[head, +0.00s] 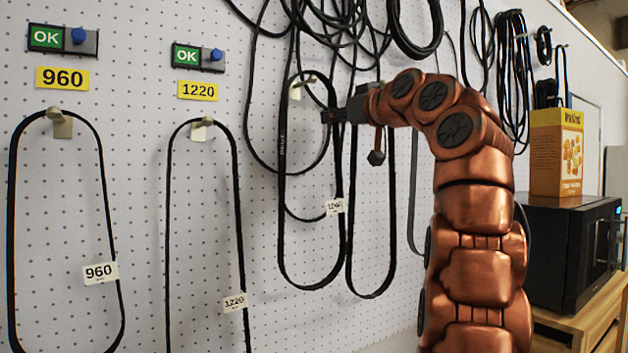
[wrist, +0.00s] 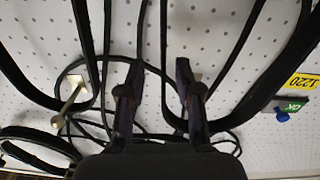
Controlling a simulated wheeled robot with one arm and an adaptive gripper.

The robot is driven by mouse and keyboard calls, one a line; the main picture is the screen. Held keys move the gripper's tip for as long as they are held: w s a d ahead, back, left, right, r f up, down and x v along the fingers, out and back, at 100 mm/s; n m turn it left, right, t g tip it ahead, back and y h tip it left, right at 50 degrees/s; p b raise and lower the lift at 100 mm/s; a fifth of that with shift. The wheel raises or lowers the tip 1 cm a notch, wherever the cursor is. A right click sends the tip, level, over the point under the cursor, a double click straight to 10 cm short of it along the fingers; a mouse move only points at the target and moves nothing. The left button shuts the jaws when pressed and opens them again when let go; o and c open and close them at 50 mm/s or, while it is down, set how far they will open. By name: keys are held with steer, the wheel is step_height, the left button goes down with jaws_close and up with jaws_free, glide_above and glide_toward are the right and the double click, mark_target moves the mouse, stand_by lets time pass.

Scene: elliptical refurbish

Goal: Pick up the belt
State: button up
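Several black loop belts hang on a white pegboard. The 960 belt (head: 12,210) and the 1220 belt (head: 168,235) hang at the left, each on its own hook. A tagged belt (head: 282,190) hangs on a middle hook (head: 297,88), and another belt (head: 392,230) hangs just right of it. My gripper (head: 328,117) is at the upper right side of the tagged belt. In the wrist view my gripper (wrist: 157,98) has its two fingers apart, with dark strands (wrist: 163,50) showing beyond and between them. I cannot tell whether any strand lies within the grasp.
Black cables (head: 345,30) tangle above and behind the middle belts. More cable coils (head: 512,70) hang farther right. A yellow box (head: 557,150) stands on a black microwave (head: 560,245) on a wooden cabinet (head: 590,325). Green OK signs (head: 47,38) are above the left belts.

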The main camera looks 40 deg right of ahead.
steer(key=shift+w, duration=0.1)
jaws_close()
steer(key=shift+f, duration=0.1)
stand_by(0.5)
